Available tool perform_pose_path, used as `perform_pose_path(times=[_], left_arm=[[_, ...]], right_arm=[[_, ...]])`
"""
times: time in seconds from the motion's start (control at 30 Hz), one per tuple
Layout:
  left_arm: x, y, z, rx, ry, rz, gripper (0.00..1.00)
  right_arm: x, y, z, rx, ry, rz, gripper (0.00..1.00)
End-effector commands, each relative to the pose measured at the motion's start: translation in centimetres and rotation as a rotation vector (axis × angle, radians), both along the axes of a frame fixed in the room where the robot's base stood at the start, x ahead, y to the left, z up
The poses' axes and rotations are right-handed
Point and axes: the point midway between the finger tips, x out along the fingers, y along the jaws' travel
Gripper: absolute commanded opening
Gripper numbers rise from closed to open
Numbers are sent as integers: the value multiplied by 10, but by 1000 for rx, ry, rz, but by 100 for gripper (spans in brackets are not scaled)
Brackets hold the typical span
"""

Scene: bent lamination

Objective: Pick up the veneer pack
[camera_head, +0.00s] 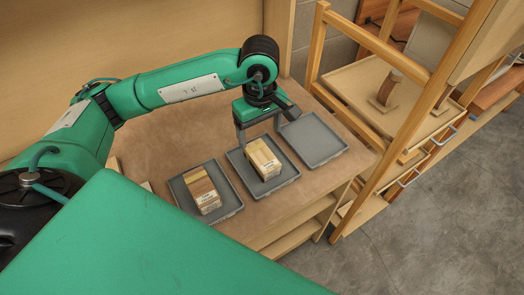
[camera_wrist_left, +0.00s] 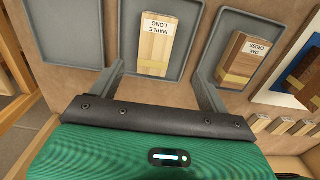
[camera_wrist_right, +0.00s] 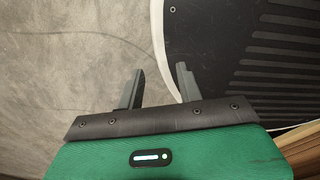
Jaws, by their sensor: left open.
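A pale veneer pack (camera_head: 263,158) stands in the middle grey tray (camera_head: 287,178); in the left wrist view the pack (camera_wrist_left: 155,48) carries a label reading "MAPLE LONG". A browner pack (camera_head: 203,190) is in the tray (camera_head: 228,210) to its left; its label (camera_wrist_left: 257,46) ends in "CROSS". My left gripper (camera_head: 259,132) is open above the middle tray, close to the maple pack. In the left wrist view the pack shows between the fingertips (camera_wrist_left: 160,73), apparently not gripped. My right gripper (camera_wrist_right: 160,70) is open and empty, away from the packs.
An empty grey tray (camera_head: 314,140) lies on the brown worktop (camera_head: 150,145) to the right. A wooden frame (camera_head: 405,150) stands beyond the bench's right end. Several small blocks (camera_wrist_left: 283,125) and a blue-edged item (camera_wrist_left: 300,80) show in the left wrist view.

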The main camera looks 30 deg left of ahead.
Motion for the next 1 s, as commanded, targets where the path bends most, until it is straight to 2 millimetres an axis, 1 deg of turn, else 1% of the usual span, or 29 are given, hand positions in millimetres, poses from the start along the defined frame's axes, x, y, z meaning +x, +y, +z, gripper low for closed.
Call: perform_pose_path(times=[0.03,0.1,0.17,0.2,0.33,0.43,0.57,0.63,0.73,0.83,1.0], left_arm=[[-1,0,-9,0,4,1,78],[0,0,-21,1,3,1,78],[0,0,-30,0,4,1,78],[0,0,-34,0,2,1,78],[0,0,-43,0,0,-1,78],[2,0,-48,0,1,0,78],[5,0,-64,-1,5,1,78],[7,0,-74,1,4,1,78],[7,0,-87,0,2,0,78],[7,0,-94,-1,1,0,78],[8,0,-96,-1,-1,-1,78]], right_arm=[[-2,-2,4,-2,3,1,36],[-1,-2,7,-2,1,1,36],[4,-2,8,-1,-6,1,36],[9,-1,9,0,-13,0,36],[29,4,11,7,-39,0,36],[35,11,16,14,-48,-3,36],[33,18,28,21,-45,-5,36],[29,19,32,21,-39,-5,36],[21,17,34,19,-30,-5,36],[15,14,34,15,-22,-4,36],[15,9,34,10,-21,-2,36]])
